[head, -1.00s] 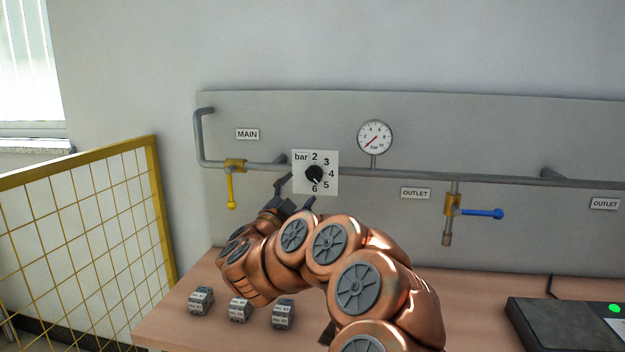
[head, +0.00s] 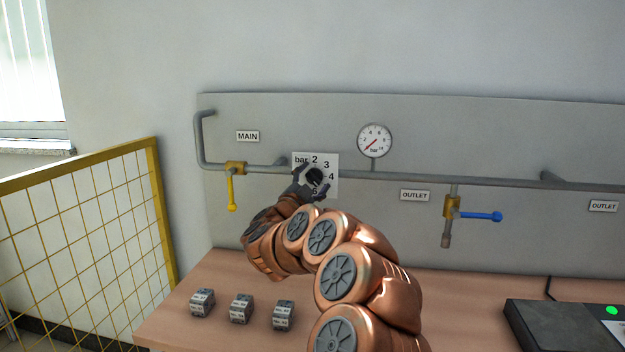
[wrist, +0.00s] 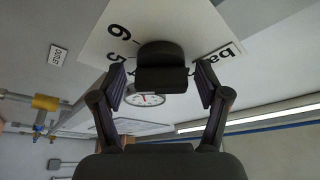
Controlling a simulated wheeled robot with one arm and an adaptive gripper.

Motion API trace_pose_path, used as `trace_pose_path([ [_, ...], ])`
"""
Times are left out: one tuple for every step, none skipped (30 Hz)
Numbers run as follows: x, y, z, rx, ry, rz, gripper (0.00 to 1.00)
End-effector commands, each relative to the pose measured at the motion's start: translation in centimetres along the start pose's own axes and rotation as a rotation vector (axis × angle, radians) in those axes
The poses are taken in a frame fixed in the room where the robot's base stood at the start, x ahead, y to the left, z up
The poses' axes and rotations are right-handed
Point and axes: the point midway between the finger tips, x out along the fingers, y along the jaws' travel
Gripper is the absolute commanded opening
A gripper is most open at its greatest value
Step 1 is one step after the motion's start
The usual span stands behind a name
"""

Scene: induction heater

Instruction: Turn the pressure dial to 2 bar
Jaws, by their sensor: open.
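The pressure dial is a black knob (head: 314,176) on a white plate (head: 331,160) marked "bar" with numbers 2 to 6. My gripper (head: 314,183) is at the dial, with its fingers on either side of the knob in the head view. In the wrist view the knob (wrist: 160,66) lies between the two open fingers (wrist: 161,88), with gaps visible on both sides. My gripper hides the lower part of the plate in the head view. Where the knob points cannot be told now.
A pressure gauge (head: 374,140) stands on the pipe right of the plate. A yellow-handled valve (head: 232,185) is to the left, a blue-handled one (head: 480,214) to the right. Several small grey blocks (head: 241,309) sit on the table. A yellow fence (head: 85,230) is at left.

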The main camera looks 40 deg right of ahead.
Motion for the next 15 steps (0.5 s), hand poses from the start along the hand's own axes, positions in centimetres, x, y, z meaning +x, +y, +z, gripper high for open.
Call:
trace_pose_path([
  [-0.02, 0.00, 0.01, 0.000, 0.000, 0.000, 0.75],
  [-0.02, 0.00, 0.00, 0.000, 0.000, 0.000, 0.75],
  [-0.03, 0.00, 0.00, 0.000, 0.000, 0.000, 0.75],
  [-0.03, 0.00, 0.01, 0.000, 0.000, 0.000, 0.72],
  [-0.03, 0.00, -0.01, 0.000, 0.000, 0.000, 0.69],
  [-0.04, 0.00, 0.00, 0.000, 0.000, 0.000, 0.65],
  [-0.04, -0.01, -0.01, 0.000, 0.000, 0.000, 0.61],
  [-0.04, -0.01, 0.00, 0.000, 0.000, 0.000, 0.58],
  [-0.04, -0.01, 0.00, 0.000, 0.000, 0.000, 0.54],
  [-0.04, -0.01, -0.01, 0.000, 0.000, 0.000, 0.51],
  [-0.04, -0.01, -0.01, 0.000, 0.000, 0.000, 0.48],
  [-0.05, -0.01, 0.00, 0.000, 0.000, 0.000, 0.44],
  [-0.05, 0.00, 0.00, 0.000, 0.000, 0.000, 0.41],
  [-0.05, 0.00, -0.01, 0.000, 0.000, 0.000, 0.38],
  [-0.05, 0.01, -0.01, 0.000, 0.000, 0.000, 0.33],
])
